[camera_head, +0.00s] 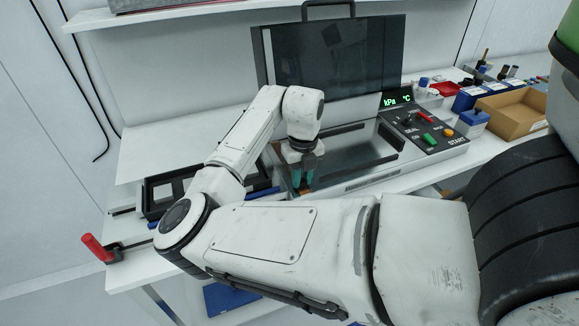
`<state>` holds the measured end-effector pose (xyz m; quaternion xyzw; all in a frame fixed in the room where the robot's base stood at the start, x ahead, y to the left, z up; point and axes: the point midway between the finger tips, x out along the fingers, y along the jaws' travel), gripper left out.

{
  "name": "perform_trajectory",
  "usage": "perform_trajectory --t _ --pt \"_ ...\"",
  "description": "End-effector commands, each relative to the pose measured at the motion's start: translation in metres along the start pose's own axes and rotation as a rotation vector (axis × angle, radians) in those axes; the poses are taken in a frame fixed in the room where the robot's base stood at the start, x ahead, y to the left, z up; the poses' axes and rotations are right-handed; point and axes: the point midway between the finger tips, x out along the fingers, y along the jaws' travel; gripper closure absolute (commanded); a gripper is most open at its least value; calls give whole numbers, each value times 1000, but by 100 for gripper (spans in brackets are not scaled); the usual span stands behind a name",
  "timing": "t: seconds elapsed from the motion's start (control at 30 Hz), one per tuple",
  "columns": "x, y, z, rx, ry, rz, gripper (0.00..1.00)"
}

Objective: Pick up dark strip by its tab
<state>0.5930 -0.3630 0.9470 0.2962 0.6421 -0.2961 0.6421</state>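My gripper (304,179) points down over the near left part of the test handler (362,183), at its open glass-like bed. Its two teal fingers show with a narrow dark gap between them; whether anything is between the tips is too small to tell. I cannot make out a strip with a tab for certain. Dark bars lie on the handler bed, one at the back (345,128) and one near the front (371,162), both right of my gripper. The area beneath and left of the fingers is partly hidden by my arm.
The handler's dark glass lid (370,60) stands raised behind the bed. A control panel (425,128) with buttons and a green display is on the right. A cardboard box (513,112) and blue bins stand further right. A black frame (165,193) and red-handled tool (98,248) are left.

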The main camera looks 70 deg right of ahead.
Motion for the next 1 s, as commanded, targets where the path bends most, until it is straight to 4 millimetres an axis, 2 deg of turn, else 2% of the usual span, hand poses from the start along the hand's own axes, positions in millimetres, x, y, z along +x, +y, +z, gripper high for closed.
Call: perform_trajectory --t 0.03,0.13,0.37,1.0 --pt "0 0 0 0 0 0 92" --pt "0 0 0 0 0 0 100" --pt "-5 0 0 0 0 0 100" --pt "-34 0 0 0 0 0 100"
